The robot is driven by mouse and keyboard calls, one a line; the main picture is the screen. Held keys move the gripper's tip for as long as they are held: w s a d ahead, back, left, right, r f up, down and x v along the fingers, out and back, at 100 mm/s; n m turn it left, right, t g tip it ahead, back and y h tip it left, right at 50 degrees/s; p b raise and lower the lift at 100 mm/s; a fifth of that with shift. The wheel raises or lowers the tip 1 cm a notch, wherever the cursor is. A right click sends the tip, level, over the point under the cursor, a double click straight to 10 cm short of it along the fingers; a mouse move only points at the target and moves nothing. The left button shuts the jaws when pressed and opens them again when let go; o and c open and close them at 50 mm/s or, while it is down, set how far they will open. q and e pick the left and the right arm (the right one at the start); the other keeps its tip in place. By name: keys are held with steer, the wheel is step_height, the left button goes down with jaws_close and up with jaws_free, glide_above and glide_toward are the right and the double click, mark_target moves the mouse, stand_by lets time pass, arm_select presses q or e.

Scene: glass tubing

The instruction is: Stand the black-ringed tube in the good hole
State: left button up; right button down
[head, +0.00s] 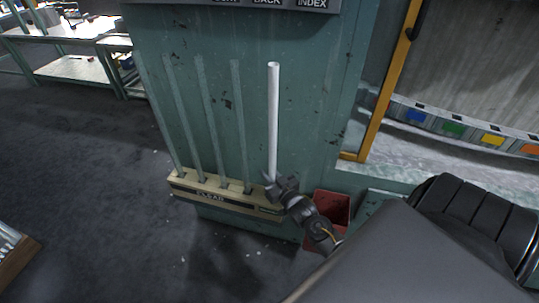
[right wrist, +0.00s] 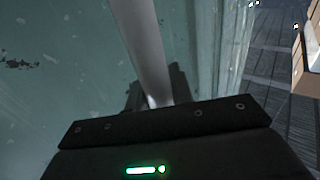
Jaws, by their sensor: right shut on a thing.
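A long whitish tube (head: 273,120) stands upright in my right gripper (head: 276,186), which is shut on its lower part. The tube also runs up from the jaws in the right wrist view (right wrist: 147,50). I see no black ring on the part that shows; its lower end is hidden by the gripper. A pale wooden rack (head: 222,195) with a label reading "CLEAR" is fixed low on the green panel, and the gripper is at its right end. I cannot tell whether the held tube is in a hole. My left gripper is not in view.
A red bin (head: 334,206) is just right of the gripper. A yellow post (head: 390,85) and a row of colour-marked blocks (head: 453,129) are farther right. Open floor lies left.

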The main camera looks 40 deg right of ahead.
steer(key=c, duration=1.1)
jaws_free()
steer(key=shift+c, duration=0.2)
steer(key=s+a, duration=0.1)
steer(key=s, duration=0.9)
steer(key=shift+s, duration=0.35)
steer(key=shift+a, duration=0.2)
